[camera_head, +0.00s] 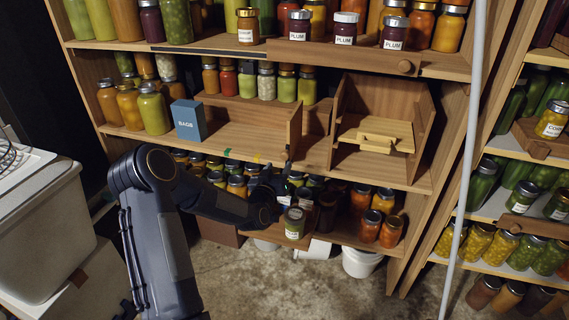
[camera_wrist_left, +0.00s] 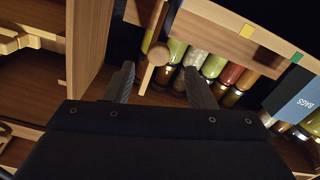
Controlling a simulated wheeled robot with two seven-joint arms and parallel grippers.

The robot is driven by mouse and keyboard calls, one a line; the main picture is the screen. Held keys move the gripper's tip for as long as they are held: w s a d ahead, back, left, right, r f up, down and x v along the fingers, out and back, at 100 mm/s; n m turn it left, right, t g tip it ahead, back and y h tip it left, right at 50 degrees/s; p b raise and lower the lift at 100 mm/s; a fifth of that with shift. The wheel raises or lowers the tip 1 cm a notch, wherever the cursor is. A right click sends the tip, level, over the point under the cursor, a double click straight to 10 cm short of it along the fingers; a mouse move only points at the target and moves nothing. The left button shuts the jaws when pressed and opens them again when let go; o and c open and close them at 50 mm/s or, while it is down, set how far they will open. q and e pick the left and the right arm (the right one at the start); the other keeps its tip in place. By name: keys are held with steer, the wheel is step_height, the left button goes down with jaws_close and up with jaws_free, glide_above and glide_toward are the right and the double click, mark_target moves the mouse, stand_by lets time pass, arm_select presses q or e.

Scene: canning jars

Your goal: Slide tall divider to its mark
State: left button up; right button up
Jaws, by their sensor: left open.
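The tall divider (camera_head: 296,130) is an upright wooden board on the middle shelf, right of the low-backed bay. A yellow tape mark (camera_head: 257,158) and a green one (camera_head: 227,152) sit on the shelf's front edge, left of the divider. Both marks also show in the left wrist view, yellow (camera_wrist_left: 247,31) and green (camera_wrist_left: 297,57). My left gripper (camera_head: 283,187) is at the shelf front, just below the divider. In the left wrist view my left gripper (camera_wrist_left: 160,85) is open, with a round wooden knob (camera_wrist_left: 158,54) between its fingers; contact is unclear. My right gripper is out of view.
A blue BAGS box (camera_head: 188,120) stands left on the middle shelf. A wooden compartment with a handled drawer (camera_head: 378,134) is right of the divider. The shelf floor between box and divider looks clear.

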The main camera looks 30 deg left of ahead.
mark_target(284, 157)
arm_select(q)
steer(key=x, duration=0.7)
steer(key=shift+w, duration=0.15)
steer(key=shift+c, duration=0.3)
jaws_close()
